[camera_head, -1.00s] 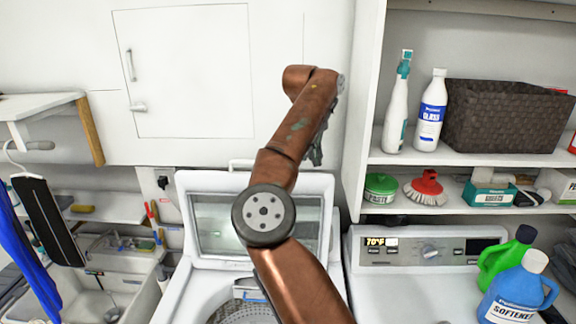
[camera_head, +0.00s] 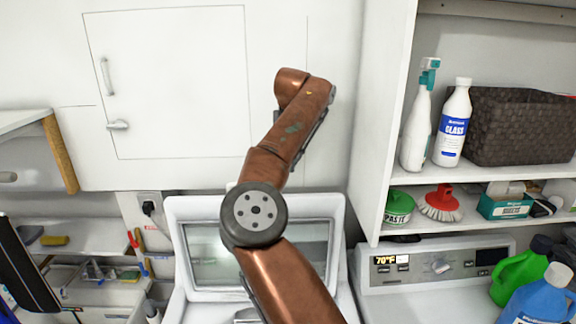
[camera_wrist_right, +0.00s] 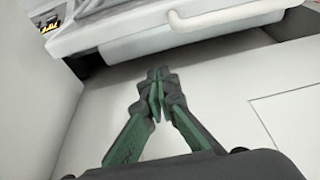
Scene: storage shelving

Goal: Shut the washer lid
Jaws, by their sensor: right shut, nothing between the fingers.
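The washer lid (camera_head: 320,213) stands raised, near upright, at the back of the white washer, in the lower middle of the head view. Its window is partly covered by my right arm. In the right wrist view, a white panel edge with a pale handle bar (camera_wrist_right: 200,20), apparently the lid's, spans the top. My right gripper (camera_wrist_right: 158,73) has its green and dark fingers together and empty, pointing toward that edge and seemingly just short of it, over the white wall. In the head view its fingers are hidden behind my arm. My left gripper is not in view.
A white shelf unit (camera_head: 385,130) with bottles, a brown basket (camera_head: 515,125) and a red brush stands right of the arm. A control panel (camera_head: 440,263) and detergent jugs (camera_head: 540,295) are below it. A wall cabinet door (camera_head: 170,80) is behind; a sink area is left.

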